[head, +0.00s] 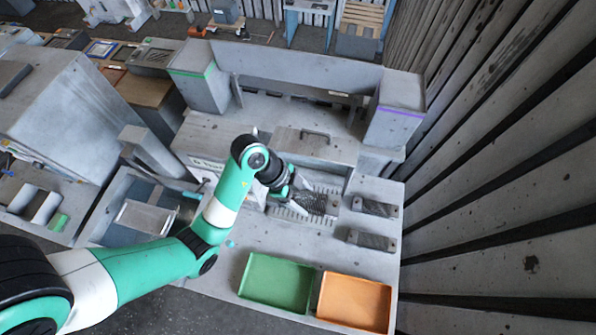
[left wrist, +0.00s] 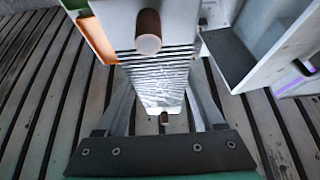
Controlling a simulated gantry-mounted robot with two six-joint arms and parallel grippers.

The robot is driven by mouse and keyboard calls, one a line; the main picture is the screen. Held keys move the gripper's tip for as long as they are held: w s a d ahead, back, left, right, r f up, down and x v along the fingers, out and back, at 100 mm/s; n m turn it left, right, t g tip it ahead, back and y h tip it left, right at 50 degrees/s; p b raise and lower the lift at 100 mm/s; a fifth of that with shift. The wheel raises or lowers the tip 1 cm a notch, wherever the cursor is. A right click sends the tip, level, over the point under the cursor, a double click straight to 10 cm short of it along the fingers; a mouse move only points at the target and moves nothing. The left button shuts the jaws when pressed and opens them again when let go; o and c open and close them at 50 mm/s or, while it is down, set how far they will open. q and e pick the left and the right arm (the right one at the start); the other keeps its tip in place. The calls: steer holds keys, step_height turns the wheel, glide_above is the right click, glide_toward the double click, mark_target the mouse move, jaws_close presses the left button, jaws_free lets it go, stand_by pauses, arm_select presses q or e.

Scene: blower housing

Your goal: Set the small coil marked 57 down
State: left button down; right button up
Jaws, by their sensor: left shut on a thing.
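My left gripper (head: 300,200) is shut on a finned coil (head: 316,204), held above or on the slotted part of the grey housing; I cannot tell if it touches. In the left wrist view the coil (left wrist: 160,78) shows bright fins, pale end plates and copper-coloured stubs, with a finger of the gripper (left wrist: 162,100) on each side. No number is legible on any coil. My right gripper is not in view.
A green tray (head: 275,283) and an orange tray (head: 354,302) stand empty at the front edge. A panel with a handle (head: 315,134) and a raised post with a purple stripe (head: 401,108) stand behind. The surface between coils and trays is clear.

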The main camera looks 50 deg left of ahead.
arm_select(q)
steer(key=w+a+f+n+b, duration=0.1)
steer(key=w+a+f+b, duration=0.1)
steer(key=f, duration=0.6)
steer(key=w+a+f+n+t+y+b, duration=0.1)
steer(key=w+a+f+n+b, duration=0.1)
steer(key=f+b, duration=0.3)
steer(key=w+a+f+n+b, duration=0.1)
steer(key=w+a+f+b, duration=0.2)
steer(key=f, duration=0.8)
steer(key=shift+w+a+y+b, duration=0.35)
steer(key=shift+w+a, duration=0.2)
steer(key=shift+w, duration=0.15)
steer(key=shift+f, duration=0.2)
step_height(320, 180, down, 7)
steer(key=b, duration=0.8)
steer(key=shift+r+b, duration=0.2)
steer(key=shift+b, duration=0.15)
steer(key=shift+f+b, duration=0.3)
steer(key=shift+f, duration=0.3)
jaws_free()
